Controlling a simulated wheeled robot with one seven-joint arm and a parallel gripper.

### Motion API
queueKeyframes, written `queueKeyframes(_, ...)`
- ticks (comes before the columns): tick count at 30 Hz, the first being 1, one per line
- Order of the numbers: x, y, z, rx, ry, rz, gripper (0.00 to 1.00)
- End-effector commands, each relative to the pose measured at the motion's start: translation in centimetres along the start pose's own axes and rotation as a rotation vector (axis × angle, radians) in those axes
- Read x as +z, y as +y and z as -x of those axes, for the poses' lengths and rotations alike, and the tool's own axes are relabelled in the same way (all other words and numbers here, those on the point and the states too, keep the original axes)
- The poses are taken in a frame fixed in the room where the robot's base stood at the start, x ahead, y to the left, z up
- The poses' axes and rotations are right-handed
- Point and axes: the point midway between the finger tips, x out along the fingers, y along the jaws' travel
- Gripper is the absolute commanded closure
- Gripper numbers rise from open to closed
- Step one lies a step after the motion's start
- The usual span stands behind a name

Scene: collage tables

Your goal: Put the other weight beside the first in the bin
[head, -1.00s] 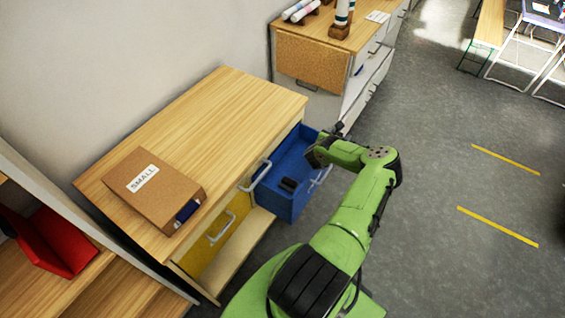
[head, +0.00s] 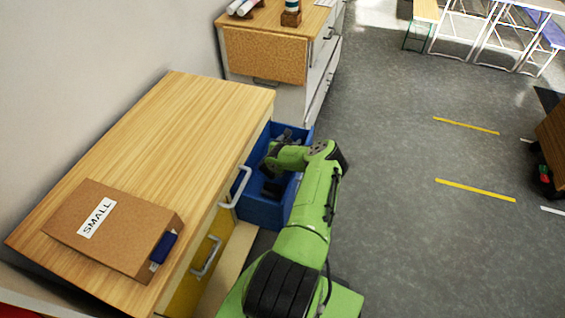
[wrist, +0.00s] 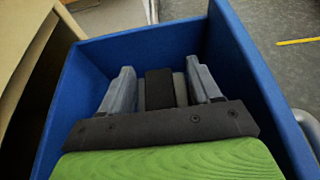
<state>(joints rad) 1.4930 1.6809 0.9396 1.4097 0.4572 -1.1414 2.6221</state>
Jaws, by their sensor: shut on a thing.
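In the head view my wrist hides most of the gripper and the held weight. I cannot tell whether the held weight touches the bin floor. The first weight is not clearly seen in the wrist view.
A brown box labelled SMALL (head: 117,228) lies on the wooden cabinet top (head: 185,125). A yellow drawer (head: 196,272) is below. A second cabinet (head: 290,100) stands behind the bin.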

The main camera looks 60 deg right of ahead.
Motion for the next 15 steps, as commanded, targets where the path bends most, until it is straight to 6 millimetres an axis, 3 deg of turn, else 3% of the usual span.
queueKeyframes(9, -4.5, 0.1, -1.9, 0.001, -0.004, 0.000, 0.92)
queueKeyframes(15, -4.5, 0.0, -2.0, 0.000, -0.005, -0.003, 0.92)
